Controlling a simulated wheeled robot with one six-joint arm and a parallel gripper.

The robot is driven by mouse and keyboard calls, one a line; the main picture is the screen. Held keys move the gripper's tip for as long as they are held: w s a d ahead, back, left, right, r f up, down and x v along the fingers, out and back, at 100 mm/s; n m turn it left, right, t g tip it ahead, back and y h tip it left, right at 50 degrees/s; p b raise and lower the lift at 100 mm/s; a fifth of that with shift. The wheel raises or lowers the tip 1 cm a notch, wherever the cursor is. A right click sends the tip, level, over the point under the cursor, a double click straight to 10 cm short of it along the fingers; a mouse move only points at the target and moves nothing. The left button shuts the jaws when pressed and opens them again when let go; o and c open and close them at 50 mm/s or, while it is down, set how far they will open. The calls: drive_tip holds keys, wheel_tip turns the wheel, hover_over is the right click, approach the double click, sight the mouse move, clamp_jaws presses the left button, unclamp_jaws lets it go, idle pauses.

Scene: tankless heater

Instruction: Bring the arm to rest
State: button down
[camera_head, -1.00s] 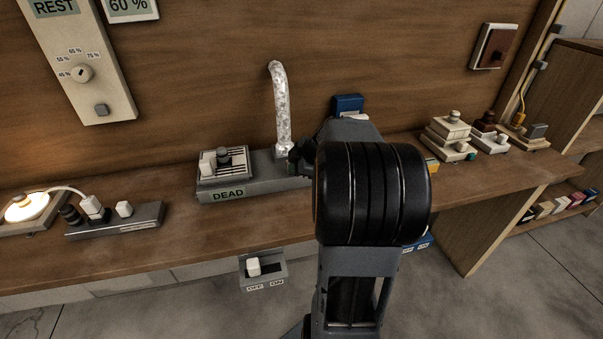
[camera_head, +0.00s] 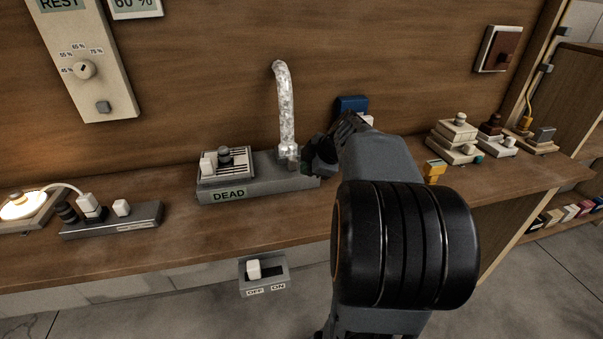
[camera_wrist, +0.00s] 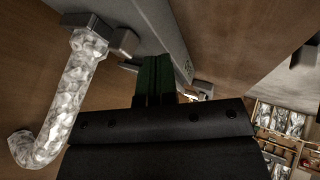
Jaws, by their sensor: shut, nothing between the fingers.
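My arm reaches up from the bottom right of the head view, with a thick black joint in the foreground. My gripper (camera_head: 308,163) is small and partly hidden there, beside the right end of the grey unit labelled DEAD (camera_head: 262,186). In the wrist view the two dark green fingers (camera_wrist: 154,78) are together with nothing between them. They point toward the grey unit (camera_wrist: 150,22); I cannot tell whether they touch it. A crinkled silver pipe (camera_head: 284,105) rises from the unit's right end; it also shows left of the fingers in the wrist view (camera_wrist: 72,95).
An OFF/ON switch (camera_head: 264,273) sits on the bench front, its white knob at the left. A lit lamp (camera_head: 22,206) and a power strip (camera_head: 112,219) are at the left. A blue block (camera_head: 351,104) is behind my arm. Stacked pale boxes (camera_head: 456,140) stand at the right.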

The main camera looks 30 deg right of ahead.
drive_tip(key=v, duration=0.7)
drive_tip(key=shift+a+r, duration=0.15)
drive_tip(key=s+a+f+m+g+h+p, duration=0.25)
drive_tip(key=s+a+m+p, duration=0.2)
drive_tip(key=m, duration=0.95)
drive_tip(key=s+a+r+n+p, duration=0.1)
drive_tip(key=s+a+r+p, duration=0.1)
drive_tip(key=a+p, duration=0.4)
drive_tip(key=s+a+r+p, duration=0.2)
drive_tip(key=a+r+p, duration=0.2)
drive_tip(key=a, duration=0.5)
drive_tip(key=shift+s+a+n+g+p, duration=0.3)
drive_tip(key=shift+n+g+p, duration=0.15)
drive_tip(key=shift+p, duration=0.4)
